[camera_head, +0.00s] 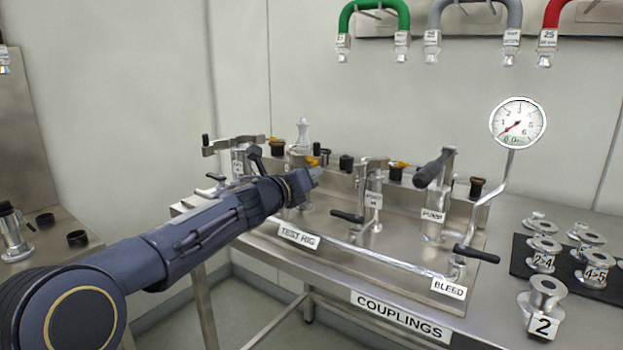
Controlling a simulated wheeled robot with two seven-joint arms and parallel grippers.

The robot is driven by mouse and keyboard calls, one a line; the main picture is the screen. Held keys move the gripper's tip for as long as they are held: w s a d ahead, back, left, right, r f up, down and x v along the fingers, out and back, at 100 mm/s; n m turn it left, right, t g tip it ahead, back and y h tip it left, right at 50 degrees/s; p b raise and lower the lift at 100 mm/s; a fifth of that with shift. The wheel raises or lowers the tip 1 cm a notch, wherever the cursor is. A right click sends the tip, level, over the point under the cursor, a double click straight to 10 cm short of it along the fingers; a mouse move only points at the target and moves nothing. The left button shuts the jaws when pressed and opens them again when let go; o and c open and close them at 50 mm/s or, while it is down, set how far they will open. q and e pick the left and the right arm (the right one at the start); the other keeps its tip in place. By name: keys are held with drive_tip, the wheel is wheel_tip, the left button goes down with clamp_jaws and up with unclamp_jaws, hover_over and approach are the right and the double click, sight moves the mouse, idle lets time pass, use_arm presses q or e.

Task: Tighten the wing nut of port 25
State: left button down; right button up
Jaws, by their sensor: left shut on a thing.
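My left gripper (305,181) is over the left half of the steel test rig (330,225), its tip pointing right. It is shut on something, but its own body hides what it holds. I cannot make out the wing nut of port 25 or a port label reading 25 on the rig. A hose end labelled 25 (548,38) hangs from a red hose (556,12) at the top right. A port post with a label (373,198) stands right of the gripper, apart from it. My right gripper is not in view.
The pump (434,215) with its dark lever, the bleed valve (457,268) and a gauge (518,123) stand to the right. Couplings lie on a black mat (522,262); coupling 2 (541,305) stands at the bench front. Green (346,20) and grey (434,20) hoses hang behind.

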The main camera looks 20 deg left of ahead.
use_arm(q)
drive_tip(key=shift+f+m, duration=0.15)
drive_tip(key=shift+m, duration=0.45)
drive_tip(key=c, duration=1.6)
unclamp_jaws()
drive_tip(key=shift+a, duration=0.1)
drive_tip(key=b+v, duration=0.1)
drive_tip(key=v, duration=0.6)
drive_tip(key=shift+s+a, duration=0.1)
drive_tip(key=shift+s, duration=0.3)
